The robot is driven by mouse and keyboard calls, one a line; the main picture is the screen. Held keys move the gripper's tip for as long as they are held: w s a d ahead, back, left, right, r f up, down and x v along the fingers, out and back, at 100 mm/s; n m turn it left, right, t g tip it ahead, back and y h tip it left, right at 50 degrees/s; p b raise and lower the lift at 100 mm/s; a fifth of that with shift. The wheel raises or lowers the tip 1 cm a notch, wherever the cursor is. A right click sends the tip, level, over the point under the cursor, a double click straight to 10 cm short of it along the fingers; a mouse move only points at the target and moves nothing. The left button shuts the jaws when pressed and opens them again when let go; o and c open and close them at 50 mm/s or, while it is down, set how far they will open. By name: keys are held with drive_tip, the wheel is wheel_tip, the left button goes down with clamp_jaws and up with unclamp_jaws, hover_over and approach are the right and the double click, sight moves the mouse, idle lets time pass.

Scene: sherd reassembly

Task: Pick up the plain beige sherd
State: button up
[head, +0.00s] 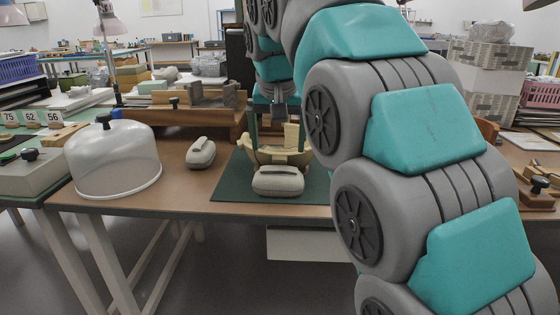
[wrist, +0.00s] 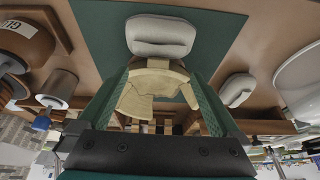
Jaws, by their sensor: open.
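A beige vessel (head: 278,156) made of joined sherds stands on the green mat behind a pale grey sandbag (head: 278,181). A plain beige piece (head: 292,136) rises at its right side. In the wrist view the beige sherds (wrist: 155,84) lie between my fingers, with dark joint lines between them. I cannot tell whether the plain sherd is loose or seated. My gripper (head: 278,146) points down over the vessel, open, with one finger on each side. In the wrist view my gripper (wrist: 158,76) shows a gap around the sherds; contact cannot be made out.
A second sandbag (head: 201,153) lies left of the green mat (head: 230,183). A clear dome cover (head: 115,165) with a black knob stands at the table's left. A wooden rack (head: 190,118) stands behind. My arm hides much of the right side.

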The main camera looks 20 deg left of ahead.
sight(279, 156)
drive_tip(key=shift+x, duration=1.7)
drive_tip(key=shift+s+d, duration=0.1)
drive_tip(key=shift+d, duration=0.05)
drive_tip(key=shift+c, duration=0.4)
drive_tip(key=c, duration=1.5)
drive_tip(key=shift+r, duration=0.1)
